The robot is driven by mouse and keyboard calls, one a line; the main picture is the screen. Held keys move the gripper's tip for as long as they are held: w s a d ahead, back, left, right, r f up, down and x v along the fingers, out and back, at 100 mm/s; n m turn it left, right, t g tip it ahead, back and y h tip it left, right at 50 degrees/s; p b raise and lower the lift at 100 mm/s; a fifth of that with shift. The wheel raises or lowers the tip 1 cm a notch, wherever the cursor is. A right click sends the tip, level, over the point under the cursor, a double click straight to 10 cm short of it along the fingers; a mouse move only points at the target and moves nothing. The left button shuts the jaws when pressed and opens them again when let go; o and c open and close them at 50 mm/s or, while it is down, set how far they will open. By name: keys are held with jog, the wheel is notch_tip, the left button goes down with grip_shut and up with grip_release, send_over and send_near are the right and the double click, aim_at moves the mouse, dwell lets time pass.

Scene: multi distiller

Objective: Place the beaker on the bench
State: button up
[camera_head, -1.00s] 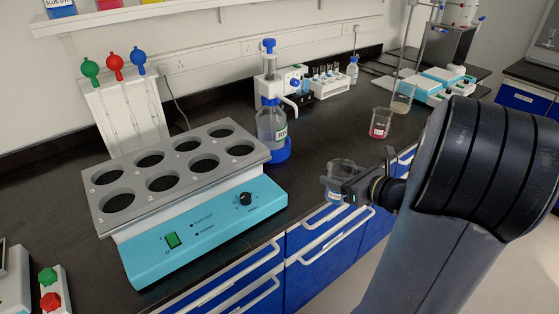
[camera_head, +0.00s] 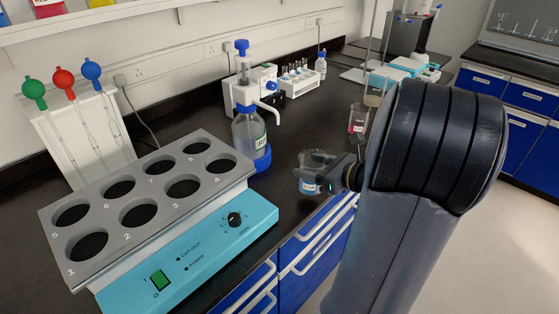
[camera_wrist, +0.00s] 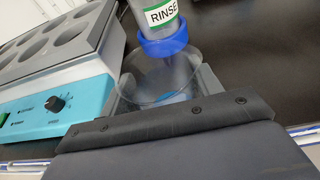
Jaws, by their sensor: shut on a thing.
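A clear glass beaker (camera_head: 313,173) with a blue and white label is held in my gripper (camera_head: 330,178). In the head view it is upright near the front edge of the black bench (camera_head: 300,125), right of the heating block. In the wrist view the beaker (camera_wrist: 160,82) sits between the gripper fingers (camera_wrist: 165,98), its rim towards the rinse bottle. Whether its base touches the bench cannot be told. My arm hides part of the bench to the right.
A rinse bottle with blue dispenser (camera_head: 248,135) stands behind the beaker. The multi-well heating block (camera_head: 160,205) is at left. Another beaker with red label (camera_head: 358,118) stands further back. Dark bench surface is clear between them. Blue drawers (camera_head: 315,250) lie below the front edge.

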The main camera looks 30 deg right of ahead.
jog(key=shift+x, duration=5.6)
jog(key=shift+f, duration=0.15)
jog(key=shift+f, duration=0.15)
jog(key=o, duration=1)
jog(key=shift+s, duration=0.1)
jog(key=shift+r, duration=0.25)
jog(key=v, duration=1.2)
